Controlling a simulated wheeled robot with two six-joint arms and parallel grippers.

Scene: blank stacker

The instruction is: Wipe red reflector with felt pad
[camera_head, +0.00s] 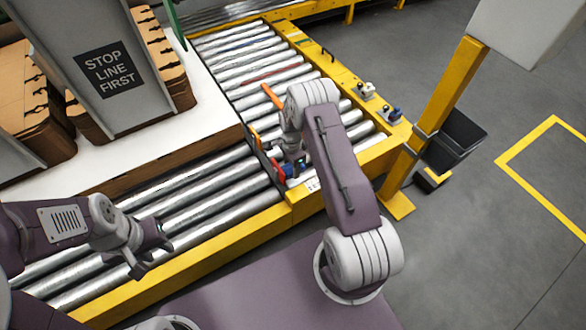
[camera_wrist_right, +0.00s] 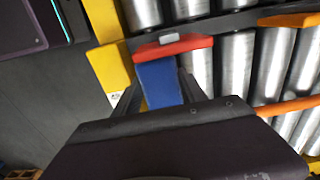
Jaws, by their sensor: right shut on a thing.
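My right gripper (camera_head: 291,165) is over the front yellow rail of the roller conveyor, partly hidden by its wrist. In the right wrist view its fingers (camera_wrist_right: 158,98) are shut on a blue block (camera_wrist_right: 158,84), which looks like the felt pad. A red piece (camera_wrist_right: 185,45), likely the red reflector, lies across the block's far end. They appear to touch; I cannot tell whether they are joined. Blue and red also show small beside the gripper in the head view. My left gripper (camera_head: 150,252) is open and empty at the left, over the front rollers.
Metal rollers (camera_head: 190,195) run between yellow rails (camera_head: 245,235). Orange bars (camera_wrist_right: 288,106) cross the rollers beside my right gripper.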

